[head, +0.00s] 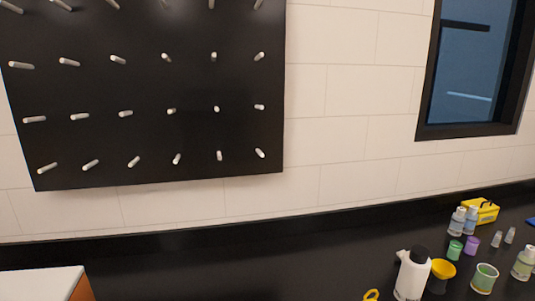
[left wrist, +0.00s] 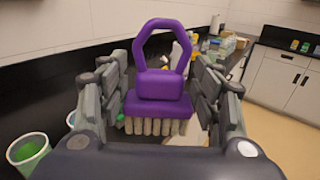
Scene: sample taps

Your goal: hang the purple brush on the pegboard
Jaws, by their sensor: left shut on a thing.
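The purple brush (left wrist: 158,103) is in my left gripper (left wrist: 160,95) in the left wrist view. The gripper is shut on it, with a finger pad at each side of the brush body. Its looped handle (left wrist: 141,42) points up and its pale bristles (left wrist: 155,127) point down. The black pegboard (head: 145,88) with rows of pale pegs hangs on the wall at the upper left of the head view. Its visible pegs are bare. Neither gripper nor the brush shows in the head view. My right gripper is in neither view.
A black counter (head: 230,265) runs below the pegboard. A white bottle (head: 412,277), a yellow cup (head: 443,270), a yellow box (head: 482,210) and several small bottles stand at its right. A white-topped orange unit (head: 45,284) is at lower left. A green container (left wrist: 27,151) stands left of my gripper.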

